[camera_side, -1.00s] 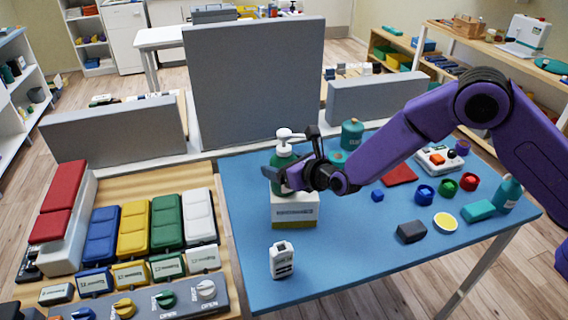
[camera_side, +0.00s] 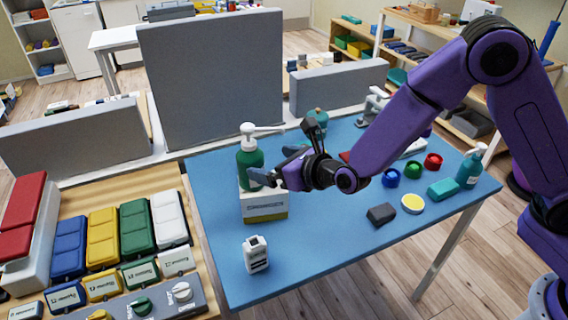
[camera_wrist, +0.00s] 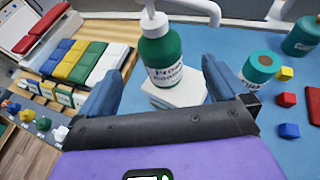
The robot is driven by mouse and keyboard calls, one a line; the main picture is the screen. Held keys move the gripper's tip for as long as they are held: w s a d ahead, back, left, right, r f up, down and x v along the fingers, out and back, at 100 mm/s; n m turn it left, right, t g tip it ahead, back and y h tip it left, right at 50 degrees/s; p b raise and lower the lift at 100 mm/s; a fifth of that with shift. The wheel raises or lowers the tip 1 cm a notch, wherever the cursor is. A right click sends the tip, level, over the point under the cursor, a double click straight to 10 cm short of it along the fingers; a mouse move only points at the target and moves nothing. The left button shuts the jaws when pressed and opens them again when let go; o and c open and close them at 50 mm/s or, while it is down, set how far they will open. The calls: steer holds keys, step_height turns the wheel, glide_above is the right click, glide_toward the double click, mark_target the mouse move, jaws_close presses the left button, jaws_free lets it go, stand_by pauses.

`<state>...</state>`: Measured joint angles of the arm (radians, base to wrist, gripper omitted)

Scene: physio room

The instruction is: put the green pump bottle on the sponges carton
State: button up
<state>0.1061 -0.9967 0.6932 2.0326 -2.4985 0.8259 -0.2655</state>
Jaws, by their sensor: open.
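The green pump bottle (camera_side: 249,158) has a white pump head and stands upright on top of the sponges carton (camera_side: 264,206), a white box with a yellowish lower band. In the wrist view the bottle (camera_wrist: 162,52) rests on the carton's white top (camera_wrist: 180,92), near its back left part. My gripper (camera_side: 277,165) is open beside the bottle on its right. In the wrist view its two fingers (camera_wrist: 161,85) are spread wide, with a gap between each finger and the bottle. Part of the carton is hidden behind the gripper in the wrist view.
A small white device (camera_side: 256,254) stands in front of the carton. Coloured blocks and boxes fill the wooden table at left. A grey panel (camera_side: 212,85) rises behind. The blue table's front middle is clear.

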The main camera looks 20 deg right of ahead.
steer(key=shift+v, duration=1.4)
steer(key=shift+r, duration=0.1)
steer(key=s+d+r+m+g+h, duration=0.1)
steer(key=s+d+r+m+h, duration=0.25)
steer(key=d+m, duration=0.5)
steer(key=s+d+r+m+g+h, duration=0.1)
steer(key=s+d+r+m+h, duration=0.1)
steer(key=s+d+m+h, duration=0.45)
steer(key=s+d+m+g+y, duration=0.1)
steer(key=s+d+m+g, duration=0.2)
steer(key=s, duration=0.4)
steer(key=s+d+m+g+y, duration=0.2)
steer(key=s+d+m+g, duration=0.2)
steer(key=s, duration=0.4)
steer(key=s+d+f+m+g+y, duration=0.1)
steer(key=s+d+m+g+y, duration=0.1)
steer(key=s+m, duration=0.4)
steer(key=shift+s+d+g, duration=0.7)
steer(key=shift+s+d, duration=0.15)
steer(key=shift+s, duration=0.1)
